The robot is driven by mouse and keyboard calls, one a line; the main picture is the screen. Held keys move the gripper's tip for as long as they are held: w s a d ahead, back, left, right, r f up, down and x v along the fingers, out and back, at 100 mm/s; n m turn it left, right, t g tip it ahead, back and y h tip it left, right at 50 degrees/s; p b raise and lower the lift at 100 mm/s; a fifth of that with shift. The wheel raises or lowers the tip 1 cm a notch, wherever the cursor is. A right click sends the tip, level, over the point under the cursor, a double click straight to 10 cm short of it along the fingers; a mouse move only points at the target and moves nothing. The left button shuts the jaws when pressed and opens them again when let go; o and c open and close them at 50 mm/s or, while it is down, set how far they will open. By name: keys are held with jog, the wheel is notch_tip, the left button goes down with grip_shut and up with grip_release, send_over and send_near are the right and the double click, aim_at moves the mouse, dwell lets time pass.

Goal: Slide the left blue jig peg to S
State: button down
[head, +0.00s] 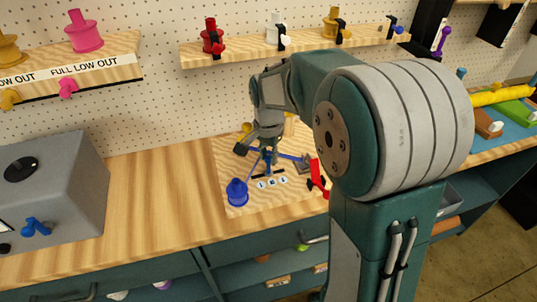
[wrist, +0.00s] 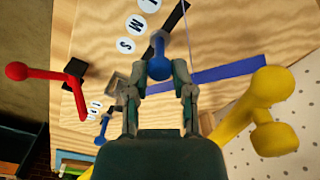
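The S label (wrist: 125,45) is left of the peg, with M (wrist: 137,25) and L (wrist: 150,5) farther up. I cannot tell exactly which label the peg lines up with. My gripper (wrist: 160,80) has a finger on each side of the knob; contact is unclear. In the head view my gripper (head: 265,153) is low over the wooden jig board (head: 225,160), and hides the peg.
A blue bar (wrist: 215,75) lies right of the peg. A large yellow knobbed part (wrist: 262,105) is close at right; a red handle (wrist: 40,73) is at left. A blue spool-shaped piece (head: 237,192) stands at the board's front left. The bench (head: 160,195) left of the board is clear.

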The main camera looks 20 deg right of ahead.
jog(key=shift+d, duration=1.7)
jog(key=c, duration=0.7)
grip_release()
jog(key=shift+o, duration=1.1)
jog(key=shift+d, duration=0.1)
notch_tip(320, 180, up, 12)
jog(key=shift+w+f, duration=0.1)
